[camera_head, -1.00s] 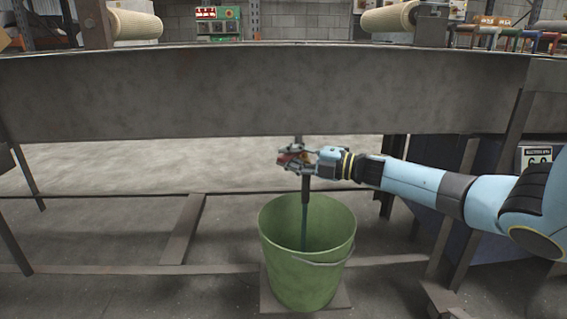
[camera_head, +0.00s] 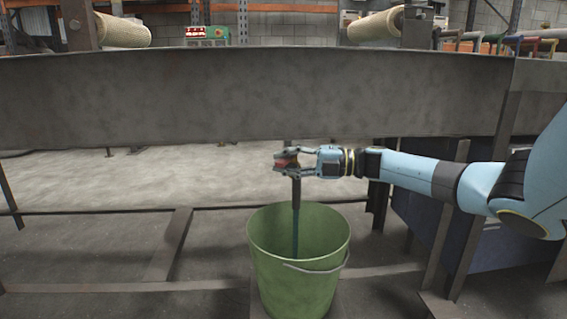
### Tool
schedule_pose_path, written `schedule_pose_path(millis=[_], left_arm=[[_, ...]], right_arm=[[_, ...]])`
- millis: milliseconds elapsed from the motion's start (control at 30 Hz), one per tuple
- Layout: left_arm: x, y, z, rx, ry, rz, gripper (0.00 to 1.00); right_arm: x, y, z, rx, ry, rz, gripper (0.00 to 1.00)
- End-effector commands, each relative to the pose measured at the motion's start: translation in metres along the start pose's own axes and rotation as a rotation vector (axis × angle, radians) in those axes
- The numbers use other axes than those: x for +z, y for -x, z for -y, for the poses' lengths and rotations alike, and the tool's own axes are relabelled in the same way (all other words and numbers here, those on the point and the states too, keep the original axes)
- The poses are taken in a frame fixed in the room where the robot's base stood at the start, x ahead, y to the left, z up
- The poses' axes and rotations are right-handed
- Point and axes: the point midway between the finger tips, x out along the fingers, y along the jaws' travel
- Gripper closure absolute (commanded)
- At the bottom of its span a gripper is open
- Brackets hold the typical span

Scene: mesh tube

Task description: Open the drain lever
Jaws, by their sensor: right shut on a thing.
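The red drain lever (camera_head: 287,162) sits on a thin vertical drain pipe (camera_head: 296,203) that comes down from under the grey metal trough (camera_head: 250,95). My right gripper (camera_head: 288,162) comes in from the right and is shut on the lever, its fingers partly hiding it. A green stream or tube (camera_head: 295,235) runs from the pipe's lower end down into the green bucket (camera_head: 300,285); I cannot tell which it is. My left gripper is not in view.
The bucket stands below the pipe, its handle hanging at the front. Metal frame legs and a low crossbar (camera_head: 170,245) lie around it. A dark blue panel (camera_head: 470,235) is behind my right arm. The floor left of the bucket is mostly clear.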

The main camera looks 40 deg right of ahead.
Motion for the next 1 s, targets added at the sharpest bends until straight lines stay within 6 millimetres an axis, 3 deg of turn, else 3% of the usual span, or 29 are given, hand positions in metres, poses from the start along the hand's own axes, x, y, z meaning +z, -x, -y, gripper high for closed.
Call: schedule_pose_path(millis=[133, 167, 200, 367, 733, 1000], left_arm=[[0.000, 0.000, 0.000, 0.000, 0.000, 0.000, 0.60], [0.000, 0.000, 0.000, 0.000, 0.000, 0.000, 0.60], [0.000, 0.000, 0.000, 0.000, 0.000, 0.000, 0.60], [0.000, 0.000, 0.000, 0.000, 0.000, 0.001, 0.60], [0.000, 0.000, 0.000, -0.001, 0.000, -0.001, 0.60], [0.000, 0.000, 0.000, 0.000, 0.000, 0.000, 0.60]], right_arm=[[0.001, 0.001, 0.000, 0.000, -0.002, 0.003, 1.00], [0.001, 0.001, 0.000, 0.000, -0.002, 0.003, 0.88], [0.001, 0.001, 0.000, -0.001, -0.002, 0.003, 0.83], [0.001, 0.001, 0.000, 0.000, -0.001, 0.002, 0.63], [0.001, 0.010, 0.001, -0.003, 0.001, 0.002, 0.63], [0.000, 0.066, 0.002, -0.007, -0.002, 0.002, 0.63]])
